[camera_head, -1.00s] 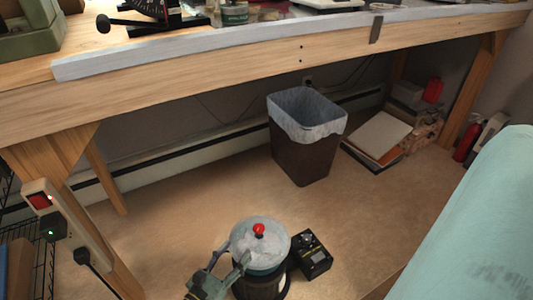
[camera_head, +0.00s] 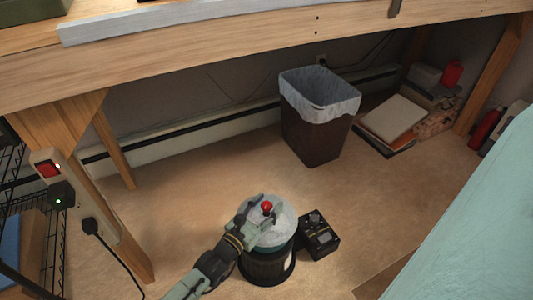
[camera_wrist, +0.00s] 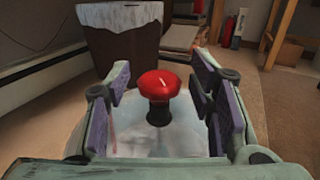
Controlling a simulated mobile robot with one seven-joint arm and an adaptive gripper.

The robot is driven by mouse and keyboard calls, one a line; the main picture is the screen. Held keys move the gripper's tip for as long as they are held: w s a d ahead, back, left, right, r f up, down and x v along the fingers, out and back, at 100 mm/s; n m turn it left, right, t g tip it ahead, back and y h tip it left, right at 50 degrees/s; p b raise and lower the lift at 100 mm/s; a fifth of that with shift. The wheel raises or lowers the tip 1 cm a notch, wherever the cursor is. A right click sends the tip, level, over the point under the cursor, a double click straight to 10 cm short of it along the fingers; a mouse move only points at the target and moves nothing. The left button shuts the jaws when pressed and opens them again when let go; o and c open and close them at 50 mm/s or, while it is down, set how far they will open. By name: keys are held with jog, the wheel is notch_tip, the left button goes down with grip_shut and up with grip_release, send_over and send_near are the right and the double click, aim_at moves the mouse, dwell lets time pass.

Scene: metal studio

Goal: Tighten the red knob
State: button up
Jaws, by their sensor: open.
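The red knob (camera_head: 267,208) stands on top of a round, pale lid (camera_head: 270,235) of a dark canister-like device (camera_head: 266,268) on the floor. In the wrist view the red knob (camera_wrist: 158,84) has a rounded red cap on a short dark stem, with a small light mark on top. My gripper (camera_head: 262,210) has come in over the lid from the lower left. In the wrist view my gripper (camera_wrist: 157,95) is open, with one finger on each side of the knob. A gap shows between the knob and both fingers. The pale lid fills the space below the knob.
A small black box (camera_head: 319,238) sits right beside the device. A lined trash bin (camera_head: 318,125) stands behind, under the wooden bench (camera_head: 200,60). A bench leg with a power strip (camera_head: 80,205) is at left. The floor between is clear.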

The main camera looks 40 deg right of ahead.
jog(key=shift+c, duration=0.5)
grip_shut()
